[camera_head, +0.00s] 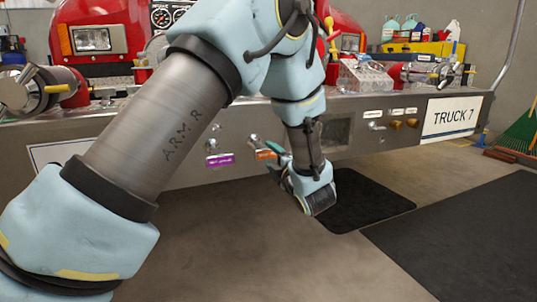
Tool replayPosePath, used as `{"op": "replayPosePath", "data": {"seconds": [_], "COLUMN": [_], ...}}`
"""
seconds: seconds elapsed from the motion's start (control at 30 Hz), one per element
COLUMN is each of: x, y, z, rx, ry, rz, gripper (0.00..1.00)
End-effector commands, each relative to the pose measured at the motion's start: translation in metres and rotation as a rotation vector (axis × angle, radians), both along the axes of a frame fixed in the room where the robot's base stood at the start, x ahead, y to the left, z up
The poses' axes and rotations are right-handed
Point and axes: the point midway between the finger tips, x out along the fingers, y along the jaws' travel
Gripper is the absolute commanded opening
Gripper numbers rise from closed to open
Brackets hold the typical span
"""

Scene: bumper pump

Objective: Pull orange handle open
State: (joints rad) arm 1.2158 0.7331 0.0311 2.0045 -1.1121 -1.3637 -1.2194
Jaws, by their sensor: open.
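The orange label or handle piece (265,154) shows on the front face of the truck's steel bumper, right beside my gripper. A small metal knob (253,139) sits just above and left of it. My gripper (275,160) hangs at the end of my arm in front of the bumper, close to the orange piece. Its fingers are small and partly hidden by the wrist, and nothing is seen between them. I cannot tell whether they touch the handle.
A purple-labelled handle (219,159) is to the left on the bumper (410,104). More levers and brass knobs (397,124) are at right, beside the "TRUCK 7" plate (454,117). Dark mats (470,235) lie on the floor.

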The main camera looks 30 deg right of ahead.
Motion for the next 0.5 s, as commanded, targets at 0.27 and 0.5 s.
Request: {"op": "replayPosePath", "data": {"seconds": [0.27, 0.5], "x": [-0.056, -0.079], "y": [0.006, 0.009], "z": [0.001, 0.0], "rx": [0.001, -0.001], "ry": [0.001, 0.001], "rz": [-0.003, -0.001], "gripper": [0.7, 0.7]}}
